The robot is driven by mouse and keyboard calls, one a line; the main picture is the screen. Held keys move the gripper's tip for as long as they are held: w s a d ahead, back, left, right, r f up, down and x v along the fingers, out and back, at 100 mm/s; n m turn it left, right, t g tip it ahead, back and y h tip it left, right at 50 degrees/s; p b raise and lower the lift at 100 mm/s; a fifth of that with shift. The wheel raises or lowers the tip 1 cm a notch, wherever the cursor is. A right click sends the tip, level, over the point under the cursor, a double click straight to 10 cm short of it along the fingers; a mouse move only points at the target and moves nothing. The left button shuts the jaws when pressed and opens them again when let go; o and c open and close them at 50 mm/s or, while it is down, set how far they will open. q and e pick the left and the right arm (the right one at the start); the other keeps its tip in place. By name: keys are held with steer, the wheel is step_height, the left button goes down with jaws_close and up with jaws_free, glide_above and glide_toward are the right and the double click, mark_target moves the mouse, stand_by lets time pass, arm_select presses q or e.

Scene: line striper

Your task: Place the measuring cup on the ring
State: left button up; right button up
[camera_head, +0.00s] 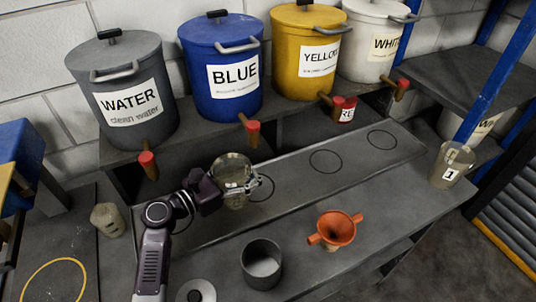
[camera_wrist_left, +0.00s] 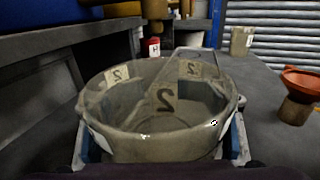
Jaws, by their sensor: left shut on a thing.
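My left gripper (camera_head: 243,188) is shut around a clear measuring cup (camera_head: 233,172). In the left wrist view the cup (camera_wrist_left: 160,105) fills the middle, upright between the two fingers, marked "2", and looks empty. In the head view the cup appears beside and partly over a black ring (camera_head: 271,184) on the low ledge below the blue bucket's tap; I cannot tell whether it touches the ledge. Two more black rings (camera_head: 325,150) (camera_head: 382,131) lie farther right on the ledge. A yellow ring (camera_head: 25,285) is drawn on the dark surface at the lower left. My right gripper is out of view.
Water (camera_head: 118,65), blue (camera_head: 222,75), yellow (camera_head: 303,40) and white (camera_head: 367,50) buckets with red taps stand on the shelf behind. A cup marked "1" (camera_head: 445,178), an orange funnel (camera_head: 337,228) and a grey pot (camera_head: 261,280) stand on the bench.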

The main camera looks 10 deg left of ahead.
arm_select(q)
steer(key=x, duration=0.5)
steer(key=f+p+x, duration=0.1)
steer(key=x, duration=0.1)
steer(key=shift+w+d+f, duration=0.1)
steer(key=shift+w+d, duration=0.1)
steer(key=shift+w, duration=0.1)
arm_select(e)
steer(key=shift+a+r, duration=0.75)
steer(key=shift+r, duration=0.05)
arm_select(q)
steer(key=shift+s+a+f, duration=0.1)
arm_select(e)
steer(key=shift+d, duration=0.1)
arm_select(q)
steer(key=o, duration=1.4)
steer(key=shift+f, duration=0.1)
steer(key=shift+o, duration=0.4)
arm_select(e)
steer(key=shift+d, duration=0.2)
